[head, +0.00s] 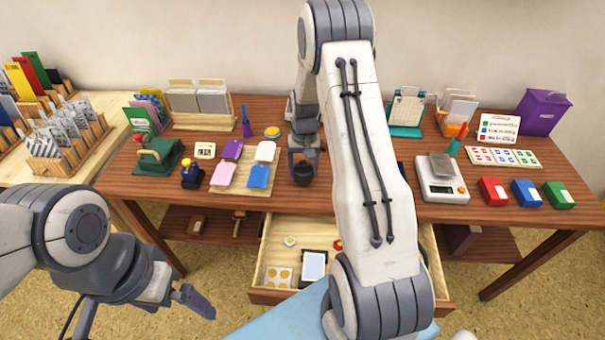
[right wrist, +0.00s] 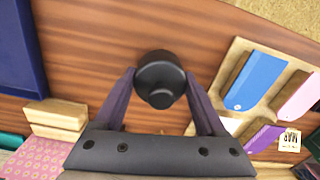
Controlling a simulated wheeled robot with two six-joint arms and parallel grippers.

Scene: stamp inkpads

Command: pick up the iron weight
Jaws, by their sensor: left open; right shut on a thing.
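The iron weight (head: 303,174) is a small black round piece with a knob, near the front middle of the wooden table. In the right wrist view the weight (right wrist: 160,80) sits between the two fingers of my right gripper (right wrist: 163,88), which is shut on it. In the head view my right gripper (head: 304,160) reaches down to it from behind. I cannot tell whether the weight touches the table. My left gripper (head: 195,300) is open and empty, low at the left, in front of the table and away from the weight.
A tray with coloured pads (head: 228,186) lies left of the weight. A scale (head: 441,190) and red, blue and green boxes (head: 525,193) stand to the right. An open drawer (head: 267,240) juts out below the table front. My right arm hides part of the table's middle.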

